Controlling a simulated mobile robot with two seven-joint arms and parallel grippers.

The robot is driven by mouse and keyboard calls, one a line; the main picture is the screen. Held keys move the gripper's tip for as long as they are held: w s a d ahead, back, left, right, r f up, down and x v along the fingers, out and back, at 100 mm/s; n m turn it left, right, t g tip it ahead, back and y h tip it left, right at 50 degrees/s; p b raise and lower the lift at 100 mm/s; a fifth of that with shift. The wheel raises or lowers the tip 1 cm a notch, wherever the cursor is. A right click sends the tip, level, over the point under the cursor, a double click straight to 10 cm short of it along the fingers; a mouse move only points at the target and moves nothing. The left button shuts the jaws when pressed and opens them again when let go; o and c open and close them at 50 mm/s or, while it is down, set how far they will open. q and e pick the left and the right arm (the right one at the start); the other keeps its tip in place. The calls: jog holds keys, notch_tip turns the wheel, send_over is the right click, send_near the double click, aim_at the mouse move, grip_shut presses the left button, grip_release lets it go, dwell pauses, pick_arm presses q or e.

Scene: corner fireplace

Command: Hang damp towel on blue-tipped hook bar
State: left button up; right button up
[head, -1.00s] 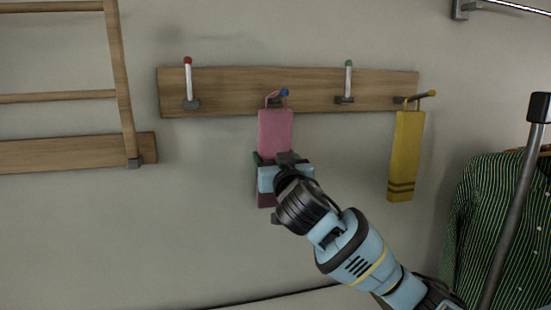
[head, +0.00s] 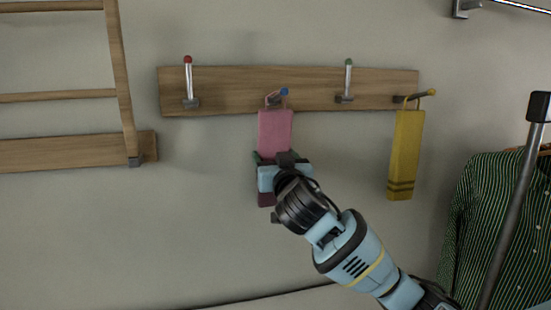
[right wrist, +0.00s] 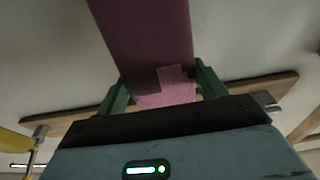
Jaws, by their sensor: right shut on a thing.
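The pink towel (head: 275,132) hangs upright in front of the wall, with a darker band at its lower end. Its thin loop (head: 270,98) is at the blue-tipped hook bar (head: 284,92), which points outward from the board. I cannot tell whether the loop is around the bar or only beside it. My right gripper (head: 279,160) is shut on the lower part of the towel. In the right wrist view, the towel (right wrist: 150,40) passes between the green fingers of the gripper (right wrist: 163,88). My left gripper is not in view.
The wooden hook board (head: 228,92) also carries a red-tipped bar (head: 188,80) and a green-tipped bar (head: 348,80), both upright. A yellow towel (head: 404,150) hangs at the right end. A wooden rack (head: 122,80) is left; a striped green garment (head: 490,210) and dark pole (head: 512,210) are right.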

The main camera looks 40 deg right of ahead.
dwell(0.3)
jog(key=o, duration=1.2)
jog(key=shift+c, duration=0.2)
jog(key=v, duration=0.7)
jog(key=shift+s+a+b, duration=0.2)
jog(key=shift+s+b, duration=0.2)
jog(key=shift+f, duration=0.1)
jog(key=shift+f, duration=0.1)
